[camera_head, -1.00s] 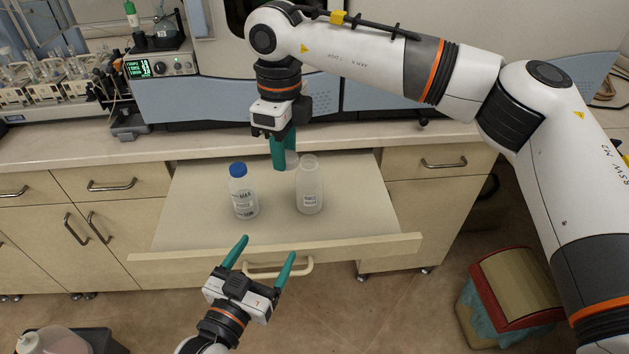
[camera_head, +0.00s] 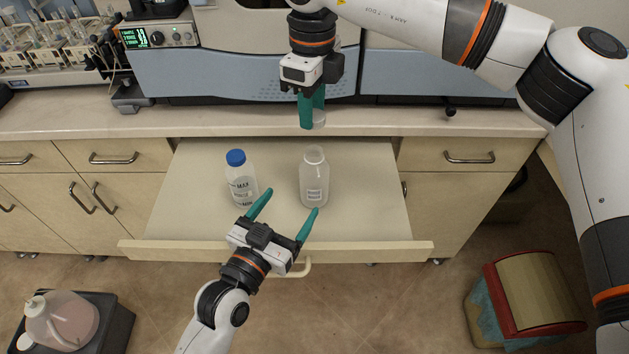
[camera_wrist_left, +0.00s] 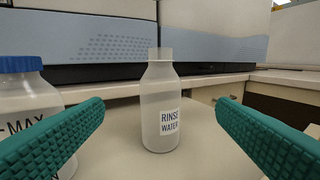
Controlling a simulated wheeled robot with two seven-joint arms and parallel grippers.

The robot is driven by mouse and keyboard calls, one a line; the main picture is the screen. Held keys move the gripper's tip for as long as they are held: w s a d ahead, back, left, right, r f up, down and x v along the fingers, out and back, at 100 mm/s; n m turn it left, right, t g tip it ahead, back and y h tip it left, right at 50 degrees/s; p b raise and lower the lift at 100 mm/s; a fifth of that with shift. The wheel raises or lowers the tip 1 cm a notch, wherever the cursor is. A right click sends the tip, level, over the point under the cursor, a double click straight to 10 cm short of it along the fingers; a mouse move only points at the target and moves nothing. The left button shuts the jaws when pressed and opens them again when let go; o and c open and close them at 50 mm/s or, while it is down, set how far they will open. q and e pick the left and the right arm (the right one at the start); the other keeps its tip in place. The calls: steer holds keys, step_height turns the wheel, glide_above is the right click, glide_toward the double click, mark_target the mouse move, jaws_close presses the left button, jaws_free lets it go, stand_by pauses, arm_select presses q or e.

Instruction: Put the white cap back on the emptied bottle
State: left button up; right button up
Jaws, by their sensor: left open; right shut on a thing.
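The emptied bottle (camera_head: 314,180) stands upright and uncapped in the open drawer. Its label reads "RINSE WATER" in the left wrist view (camera_wrist_left: 161,105). My left gripper (camera_head: 287,202) is open, in front of the bottle; in the left wrist view the bottle stands between and beyond its two green fingers, not touched. My right gripper (camera_head: 312,120) is shut on the white cap (camera_head: 319,119), held above and behind the bottle near the counter edge. The fingers hide part of the cap.
A blue-capped bottle (camera_head: 241,178) stands just left of the emptied bottle, close to my left gripper. The open drawer (camera_head: 370,215) has free room on its right. The counter (camera_head: 220,122) runs behind. A waste bin (camera_head: 525,295) stands on the floor at right.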

arm_select(q)
steer(key=x, duration=1.1)
steer(key=shift+w+d, duration=0.1)
steer(key=shift+w, duration=0.1)
arm_select(e)
steer(key=shift+w, duration=0.1)
arm_select(q)
steer(key=c, duration=1.5)
arm_select(e)
glide_above(312, 151)
steer(key=shift+w+f, duration=0.15)
steer(key=shift+f, duration=2.35)
